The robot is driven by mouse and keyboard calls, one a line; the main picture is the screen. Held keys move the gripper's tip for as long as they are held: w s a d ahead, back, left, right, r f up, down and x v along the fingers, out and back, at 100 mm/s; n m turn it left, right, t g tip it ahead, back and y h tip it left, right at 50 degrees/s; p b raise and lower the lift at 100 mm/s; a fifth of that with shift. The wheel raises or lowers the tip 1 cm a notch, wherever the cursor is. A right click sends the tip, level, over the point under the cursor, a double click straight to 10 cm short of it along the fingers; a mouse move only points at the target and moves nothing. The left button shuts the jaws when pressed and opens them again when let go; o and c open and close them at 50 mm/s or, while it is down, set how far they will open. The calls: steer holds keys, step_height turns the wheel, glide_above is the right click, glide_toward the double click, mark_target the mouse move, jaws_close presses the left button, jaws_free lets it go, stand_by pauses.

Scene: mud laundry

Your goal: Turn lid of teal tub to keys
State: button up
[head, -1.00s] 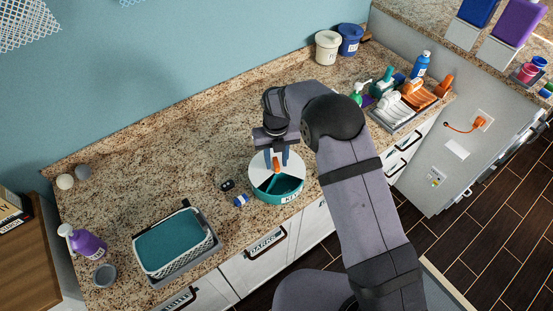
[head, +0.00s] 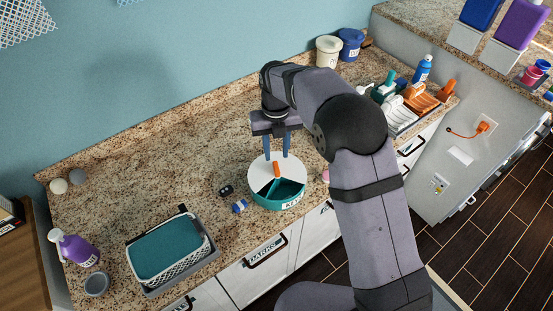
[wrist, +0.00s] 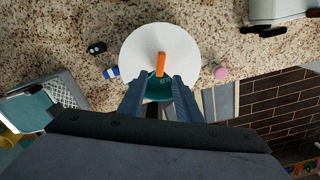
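The teal tub (head: 279,202) stands near the counter's front edge, with a white label, partly readable as "KE", on its front. Its round white lid (head: 262,172) has a wedge opening facing the front, showing the teal inside and a divider. An orange handle (head: 277,169) stands on the lid; it also shows in the wrist view (wrist: 160,64). My gripper (head: 277,154) is above the lid, pointing down, its two blue fingers apart and empty. In the wrist view my gripper (wrist: 157,86) shows the fingers spread, clear of the handle.
A black key fob (head: 226,190) and a small blue-and-white item (head: 240,206) lie left of the tub. A pink item (wrist: 221,73) sits to its right. A basket with a teal cloth (head: 168,247) is farther left.

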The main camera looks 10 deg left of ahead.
steer(key=shift+r, duration=0.25)
